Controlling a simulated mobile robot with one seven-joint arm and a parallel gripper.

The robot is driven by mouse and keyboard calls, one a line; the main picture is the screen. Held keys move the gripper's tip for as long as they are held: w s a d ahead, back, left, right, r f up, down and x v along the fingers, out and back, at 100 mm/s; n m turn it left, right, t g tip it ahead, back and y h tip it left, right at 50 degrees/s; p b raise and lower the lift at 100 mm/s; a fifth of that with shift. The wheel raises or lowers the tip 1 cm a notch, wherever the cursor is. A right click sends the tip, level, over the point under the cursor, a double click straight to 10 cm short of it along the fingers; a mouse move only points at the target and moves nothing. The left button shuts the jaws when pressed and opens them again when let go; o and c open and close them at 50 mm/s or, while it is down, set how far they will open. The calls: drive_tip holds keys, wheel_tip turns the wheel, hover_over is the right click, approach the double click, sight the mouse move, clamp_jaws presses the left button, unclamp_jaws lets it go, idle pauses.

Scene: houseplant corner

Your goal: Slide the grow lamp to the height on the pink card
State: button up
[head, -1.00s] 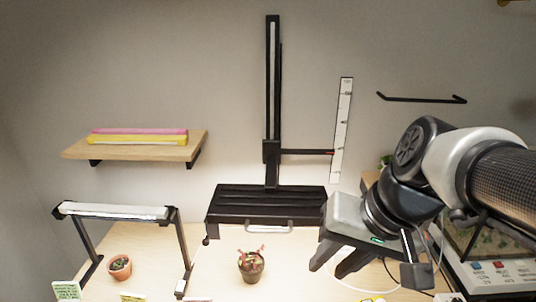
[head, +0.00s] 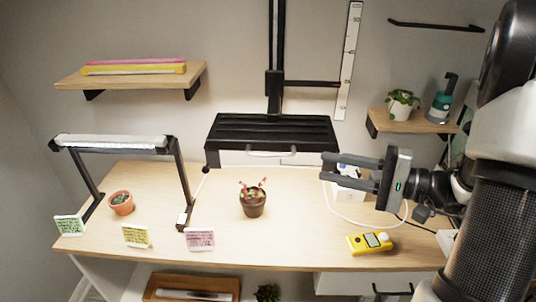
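The grow lamp (head: 272,133) is a wide black panel on a vertical black rail (head: 276,40) on the wall. A pale handle (head: 271,154) runs along its front edge. A pointer arm (head: 312,84) reaches right from its carriage to a white height scale (head: 348,60); the numbers are too small to read surely. The pink card (head: 199,239) stands at the desk's front edge, its writing unreadable here. My gripper (head: 322,167) is right of the lamp handle and apart from it, fingers pointing left, open with a gap between them and nothing seen in it.
A potted plant (head: 252,202) stands below the lamp. A yellow meter (head: 370,243) lies at front right. A white box (head: 349,183) is behind my gripper. A lamp frame (head: 112,143), green card (head: 69,226) and yellow card (head: 136,236) are at left. Shelves flank the rail.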

sight(273, 155)
drive_tip(key=p+x, duration=0.1)
drive_tip(key=x, duration=1.5)
clamp_jaws()
